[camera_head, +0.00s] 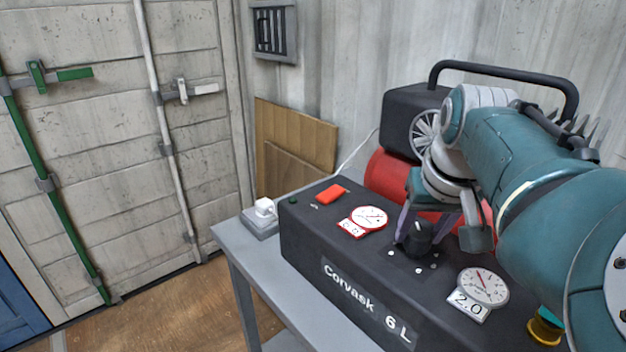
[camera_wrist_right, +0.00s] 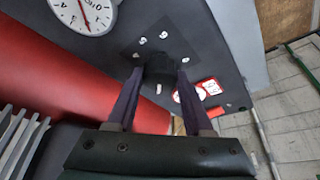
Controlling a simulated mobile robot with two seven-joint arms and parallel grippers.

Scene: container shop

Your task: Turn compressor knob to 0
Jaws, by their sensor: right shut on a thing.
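The compressor (camera_head: 330,255) is a black box lettered "Corvask 6 L" on a grey table. Its black knob (camera_head: 418,238) stands on the top panel with white marks around it. My right gripper (camera_head: 416,232) reaches down from the right and its two fingers are shut on the knob's sides. In the right wrist view the gripper (camera_wrist_right: 160,72) has a finger on either side of the dark knob (camera_wrist_right: 158,62). The knob's pointer setting cannot be read clearly. My left gripper is not in view.
A red-rimmed gauge (camera_head: 369,217) and a red switch (camera_head: 332,193) lie left of the knob. A white gauge (camera_head: 483,286) with a "2.0" label lies right of it. A red tank (camera_head: 387,175) is behind.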

